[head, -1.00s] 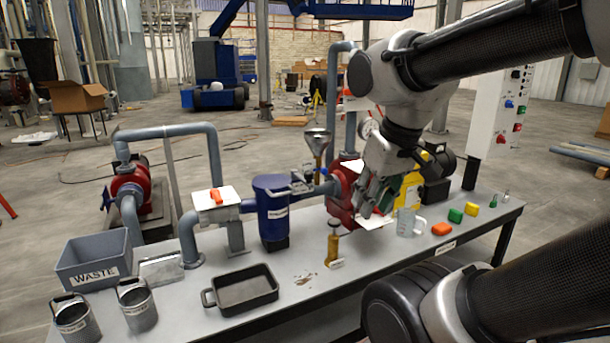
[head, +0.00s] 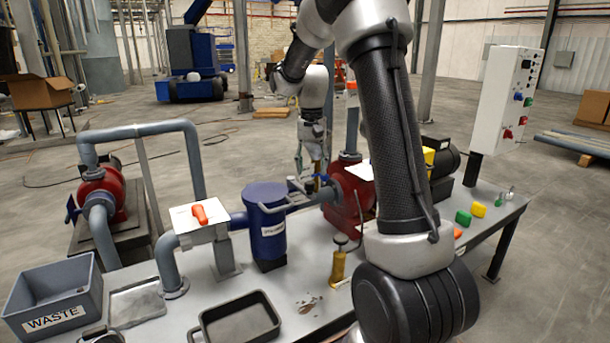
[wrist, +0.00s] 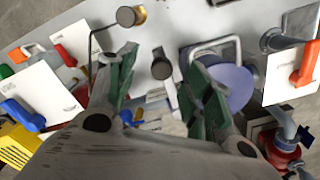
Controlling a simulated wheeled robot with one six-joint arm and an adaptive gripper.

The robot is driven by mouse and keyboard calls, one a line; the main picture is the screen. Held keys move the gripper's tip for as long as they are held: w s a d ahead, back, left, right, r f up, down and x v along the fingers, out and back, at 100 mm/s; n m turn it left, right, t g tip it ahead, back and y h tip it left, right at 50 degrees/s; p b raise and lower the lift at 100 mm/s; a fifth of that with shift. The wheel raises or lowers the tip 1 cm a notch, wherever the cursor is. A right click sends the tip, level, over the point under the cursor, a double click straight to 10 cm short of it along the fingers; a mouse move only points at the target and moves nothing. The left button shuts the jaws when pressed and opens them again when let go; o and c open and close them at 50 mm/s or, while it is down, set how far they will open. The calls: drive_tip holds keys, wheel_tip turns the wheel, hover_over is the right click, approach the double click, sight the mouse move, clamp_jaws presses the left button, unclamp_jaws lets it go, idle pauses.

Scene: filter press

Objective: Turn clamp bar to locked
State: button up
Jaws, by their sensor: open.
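The blue filter vessel (head: 266,238) stands upright on the bench in the head view, with a label on its front. A grey bent bar (head: 288,203), which looks like the clamp bar, lies across its lid and reaches right. In the wrist view the blue lid (wrist: 236,86) is right of centre, with a grey bent bar (wrist: 212,43) beside it. My gripper (head: 313,168) is beyond the bench's far side, pointing down, apart from the vessel. In the wrist view its green-padded fingers (wrist: 158,72) are spread and hold nothing; the right finger overlaps the lid's edge in the picture.
A white plate with an orange handle (head: 200,212) is left of the vessel. A red pump (head: 348,192) and brass plunger (head: 339,262) are right of it. A black tray (head: 238,322) and grey waste bin (head: 50,298) stand in front. My arm hides part of the bench's right side.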

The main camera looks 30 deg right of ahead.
sight(310, 182)
drive_tip(key=shift+w+d+r+m, duration=0.15)
drive_tip(key=shift+w+r+m, duration=0.25)
drive_tip(key=shift+w+r, duration=0.5)
drive_tip(key=shift+w, duration=0.15)
drive_tip(key=shift+m, duration=0.4)
drive_tip(key=shift+s+f, duration=0.2)
drive_tip(key=shift+f, duration=0.1)
wheel_tip(310, 182, down, 7)
drive_tip(key=shift+f, duration=0.15)
drive_tip(key=shift+c, duration=0.2)
clamp_jaws()
